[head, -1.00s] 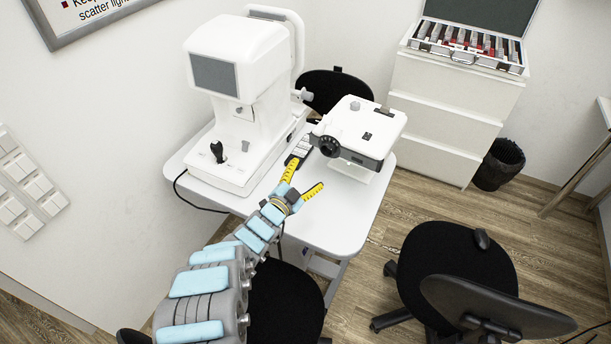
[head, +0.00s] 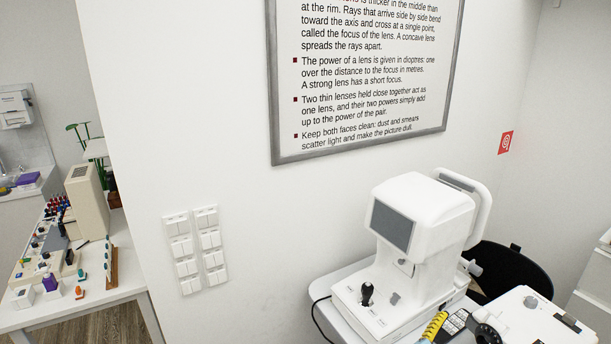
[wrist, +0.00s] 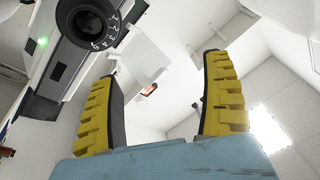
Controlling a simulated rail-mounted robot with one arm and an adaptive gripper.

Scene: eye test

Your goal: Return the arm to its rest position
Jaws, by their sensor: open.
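My gripper (wrist: 160,72) is open and empty in the wrist view, its two yellow ridged fingers spread apart with clear space between them. In the head view only a yellow finger of my gripper (head: 434,327) shows at the bottom edge, beside the eye-test machine; the rest of my arm is out of frame. The white eye-test machine (head: 408,235), with a grey screen and a black joystick, stands on the white table (head: 345,335).
A white boxy device with a dark round dial (head: 535,318) sits right of my gripper; its dial (wrist: 88,22) is close by in the wrist view. A black chair (head: 512,268) stands behind. A cluttered side table (head: 75,305) is at the left.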

